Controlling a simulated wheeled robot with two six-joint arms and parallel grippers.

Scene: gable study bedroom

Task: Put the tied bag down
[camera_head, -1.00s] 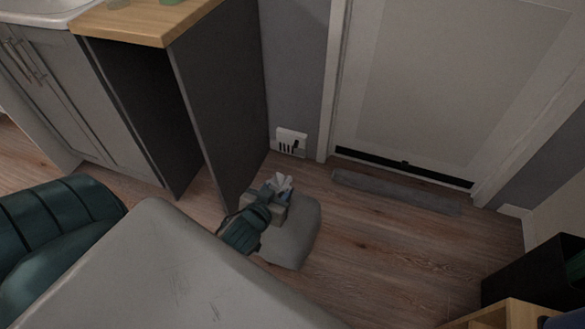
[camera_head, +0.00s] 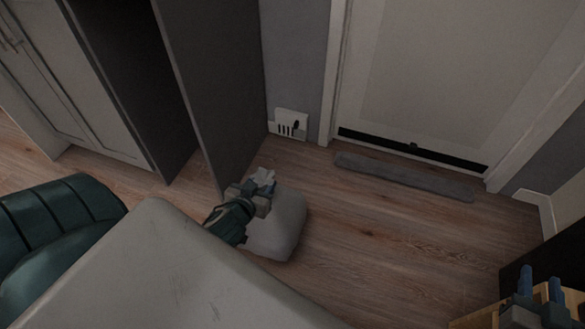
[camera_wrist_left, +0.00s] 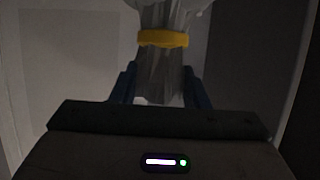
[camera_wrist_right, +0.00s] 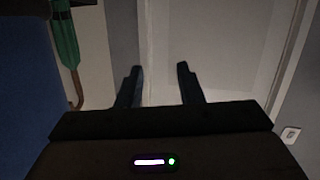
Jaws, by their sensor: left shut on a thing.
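My left gripper (camera_head: 256,188) is shut on the gathered neck of the grey tied bag (camera_head: 283,224). The bag's full body hangs or rests below and beside the fingers, close to the floor; I cannot tell whether it touches. In the left wrist view, the bag's pale neck (camera_wrist_left: 160,75) with its yellow tie (camera_wrist_left: 163,39) sits between the fingers (camera_wrist_left: 160,92). My right gripper (camera_head: 540,285) is at the lower right of the head view, fingers apart. In the right wrist view it (camera_wrist_right: 159,72) is open and empty.
A grey draught strip (camera_head: 405,177) lies before the white door (camera_head: 430,70). A dark cabinet side panel (camera_head: 205,90) stands left of the bag. A black box (camera_head: 517,270) is near my right gripper. The wooden floor (camera_head: 375,245) between is clear. A green folded object (camera_wrist_right: 65,40) hangs at left.

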